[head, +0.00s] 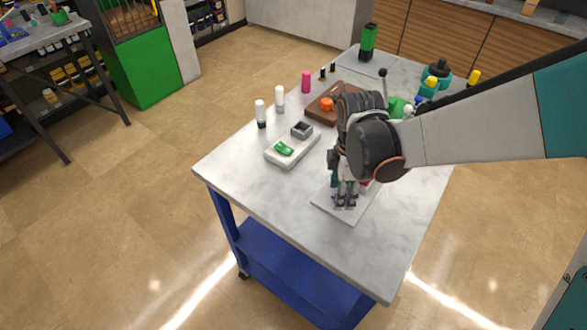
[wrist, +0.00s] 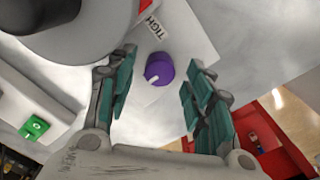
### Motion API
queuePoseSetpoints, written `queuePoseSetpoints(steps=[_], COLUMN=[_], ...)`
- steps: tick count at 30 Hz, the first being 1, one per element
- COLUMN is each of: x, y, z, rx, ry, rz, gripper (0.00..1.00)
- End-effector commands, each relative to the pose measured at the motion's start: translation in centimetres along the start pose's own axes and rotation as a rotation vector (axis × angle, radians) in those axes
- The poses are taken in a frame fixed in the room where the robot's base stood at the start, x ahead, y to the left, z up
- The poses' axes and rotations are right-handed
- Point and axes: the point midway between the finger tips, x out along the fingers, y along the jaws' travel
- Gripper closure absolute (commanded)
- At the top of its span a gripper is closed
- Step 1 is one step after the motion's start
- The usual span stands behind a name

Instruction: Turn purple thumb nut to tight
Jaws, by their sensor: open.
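The purple thumb nut (wrist: 159,70) shows in the wrist view as a round knob with a white mark on its lower left. It stands on a white plate (wrist: 200,45), and a label reading "TIGHT" (wrist: 155,25) is just above it. My gripper (wrist: 160,88) is open, with one teal-padded finger on each side of the nut in the picture. No contact with the nut shows. In the head view my gripper (head: 346,202) points down over the white plate (head: 350,216), and my arm hides much of that spot.
A grey cylindrical body with a red part (wrist: 80,30) is close by at the upper left in the wrist view. On the marble table (head: 270,210) are a white block with a green switch (head: 285,148), a brown board (head: 318,112) and several bottles. The table's front is clear.

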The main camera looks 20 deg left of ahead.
Motion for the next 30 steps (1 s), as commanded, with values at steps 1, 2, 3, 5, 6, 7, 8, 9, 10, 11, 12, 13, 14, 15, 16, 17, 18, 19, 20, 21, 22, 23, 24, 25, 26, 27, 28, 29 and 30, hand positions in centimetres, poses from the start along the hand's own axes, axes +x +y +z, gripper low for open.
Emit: queuePoseSetpoints(steps=[1, 2, 3, 5, 6, 7, 8, 9, 10, 11, 12, 13, 14, 15, 16, 17, 18, 19, 20, 21, 22, 23, 24, 25, 26, 27, 28, 29, 30], x=[0.76, 0.96, 1.17, 1.39, 1.48, 1.52, 1.54, 1.55, 1.54, 1.53, 1.51, 1.5, 1.5, 1.5, 1.5, 1.49, 1.49, 1.49, 1.49, 1.49, 1.5, 1.49, 1.49, 1.5, 1.5, 1.5, 1.5, 1.5, 1.5], y=[0.06, 0.06, 0.07, 0.07, 0.07, 0.07, 0.06, 0.06, 0.06, 0.06, 0.05, 0.05, 0.05, 0.05, 0.05, 0.05, 0.05, 0.05, 0.05, 0.05, 0.05, 0.05, 0.05, 0.05, 0.05, 0.05, 0.05, 0.05, 0.05], z=[-0.09, -0.09, -0.08, -0.06, -0.05, -0.04, -0.03, -0.02, -0.02, -0.01, -0.01, 0.0, 0.0, 0.0, 0.01, 0.01, 0.01, 0.01, 0.01, 0.01, 0.02, 0.02, 0.02, 0.02, 0.03, 0.03, 0.03, 0.03, 0.03], rx=[-0.002, -0.001, -0.001, -0.001, -0.001, 0.0, 0.0, 0.0, 0.0, 0.0, 0.0, 0.0, 0.0, 0.0, 0.0, 0.0, 0.0, 0.0, 0.001, 0.001, 0.001, 0.001, 0.001, 0.001, 0.001, 0.003, 0.005, 0.007, 0.013], ry=[0.0, 0.0, 0.0, 0.0, 0.0, 0.0, 0.0, 0.0, 0.0, 0.0, 0.0, 0.0, 0.0, 0.0, 0.0, 0.0, 0.0, 0.0, 0.0, 0.0, 0.0, 0.0, 0.0, 0.0, 0.0, 0.0, 0.0, 0.0, 0.0], rz=[0.0, 0.0, 0.0, 0.0, 0.0, 0.0, 0.0, 0.0, 0.0, 0.0, 0.0, 0.0, 0.0, 0.0, 0.0, 0.0, 0.0, 0.0, 0.0, 0.0, 0.0, 0.0, 0.0, 0.0, 0.0, 0.0, 0.0, 0.0, 0.0], gripper=[0.52, 0.52, 0.52, 0.52, 0.52, 0.52, 0.52, 0.52, 0.52, 0.52, 0.52, 0.52, 0.52, 0.52, 0.57, 0.64, 0.73, 0.8, 0.86, 0.95, 0.97, 0.97, 0.97, 0.97, 0.97, 0.97, 0.97, 0.97, 0.97])
